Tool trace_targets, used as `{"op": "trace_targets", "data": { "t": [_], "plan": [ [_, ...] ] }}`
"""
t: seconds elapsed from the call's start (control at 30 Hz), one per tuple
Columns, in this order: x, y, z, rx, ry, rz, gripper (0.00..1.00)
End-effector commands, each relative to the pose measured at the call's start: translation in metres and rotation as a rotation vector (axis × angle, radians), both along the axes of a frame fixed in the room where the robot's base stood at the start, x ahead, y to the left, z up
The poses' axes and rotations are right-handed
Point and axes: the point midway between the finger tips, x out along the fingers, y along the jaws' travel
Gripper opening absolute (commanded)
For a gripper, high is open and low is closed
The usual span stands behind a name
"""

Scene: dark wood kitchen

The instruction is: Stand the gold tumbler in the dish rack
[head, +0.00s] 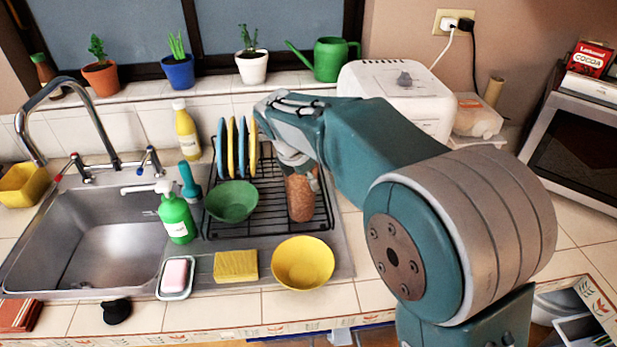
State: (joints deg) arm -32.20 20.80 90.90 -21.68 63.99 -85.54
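The gold tumbler (300,198), a speckled copper-gold cylinder, is at the right part of the black wire dish rack (268,222), looking nearly upright. Its lower end appears within the rack, but I cannot tell whether it rests on the wires. My gripper (296,165) is at the tumbler's upper end, with a finger overlapping its top. My gripper and wrist hide the rim, and I cannot tell whether the fingers grip it or are apart.
Blue and yellow plates (238,145) stand upright in the rack, left of my gripper. A green bowl (231,202) sits at the rack's left front. A yellow bowl (303,262) and a sponge (236,265) lie in front. The sink (95,235) is left.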

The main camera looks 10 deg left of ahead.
Motion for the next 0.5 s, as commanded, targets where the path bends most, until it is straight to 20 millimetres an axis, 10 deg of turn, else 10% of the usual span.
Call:
{"op": "trace_targets", "data": {
  "t": [0.5],
  "plan": [
    [-0.006, 0.007, 0.024, 0.002, -0.003, 0.001, 0.43]
  ]
}}
